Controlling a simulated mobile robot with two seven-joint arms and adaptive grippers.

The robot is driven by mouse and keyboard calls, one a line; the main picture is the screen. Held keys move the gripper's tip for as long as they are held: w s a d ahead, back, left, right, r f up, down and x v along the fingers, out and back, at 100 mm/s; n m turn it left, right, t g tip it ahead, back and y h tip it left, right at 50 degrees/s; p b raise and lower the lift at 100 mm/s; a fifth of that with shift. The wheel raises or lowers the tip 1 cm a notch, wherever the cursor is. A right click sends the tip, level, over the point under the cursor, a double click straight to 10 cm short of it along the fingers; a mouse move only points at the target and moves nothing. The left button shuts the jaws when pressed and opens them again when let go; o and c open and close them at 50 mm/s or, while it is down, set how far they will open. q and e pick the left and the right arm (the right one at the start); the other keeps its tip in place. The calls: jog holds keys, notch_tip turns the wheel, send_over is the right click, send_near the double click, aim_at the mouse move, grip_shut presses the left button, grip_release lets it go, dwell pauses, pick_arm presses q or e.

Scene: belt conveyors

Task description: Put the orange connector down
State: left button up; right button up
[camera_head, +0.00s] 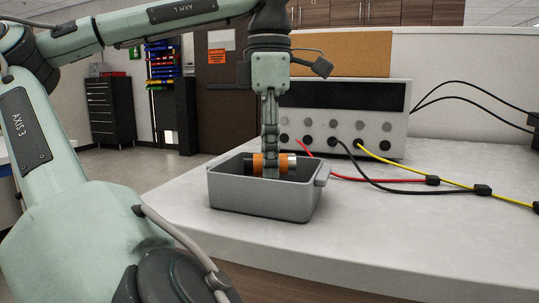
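The orange connector (258,163) has an orange body with a silver end at the right and a dark end at the left. It lies level, sideways in the view, at the mouth of a grey bin (258,197) on the worktop. My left gripper (271,168) points straight down over the bin, with its fingers closed around the connector's middle. The front wall hides the bin floor, so I cannot tell whether the connector touches it. My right gripper is not in view.
A white instrument (345,118) with several knobs stands behind the bin. Red (385,181), black and yellow (470,187) cables run from it across the worktop (420,240) to the right. The front right of the worktop is clear.

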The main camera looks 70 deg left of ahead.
pick_arm(q)
jog(key=shift+r, duration=0.1)
jog(key=shift+r+p, duration=0.45)
jog(key=shift+r, duration=0.25)
notch_tip(320, 180, up, 11)
jog(key=p, duration=0.1)
jog(key=shift+p, duration=0.35)
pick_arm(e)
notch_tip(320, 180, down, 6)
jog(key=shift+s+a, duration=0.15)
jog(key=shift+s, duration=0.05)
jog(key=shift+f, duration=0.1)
